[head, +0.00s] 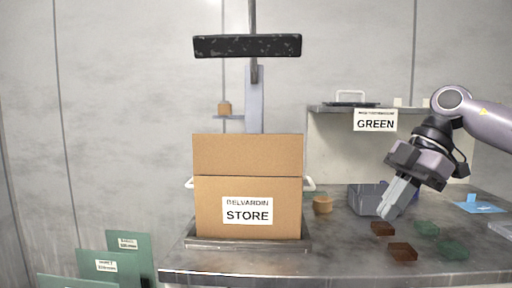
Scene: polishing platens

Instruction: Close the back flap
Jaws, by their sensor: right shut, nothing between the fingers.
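A brown cardboard box (212,228) with a white label reading STORE stands upright left of the middle of the table. A plain cardboard flap (248,155) stands up above the box's front face, about as wide as the box. I cannot tell from this view whether it rises from the front or the back edge, and the box's inside is hidden. My right gripper (392,212) is shut and empty, pointing down over the right part of the table, well clear of the box. My left gripper is not in view.
The box rests on a metal tray (250,244) with pale handles. A round tan piece (322,205), a grey bin (364,200) and several brown and green pieces lie to the right. A dark bar (247,46) on a post hangs above. Green labelled panels (117,265) stand lower left.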

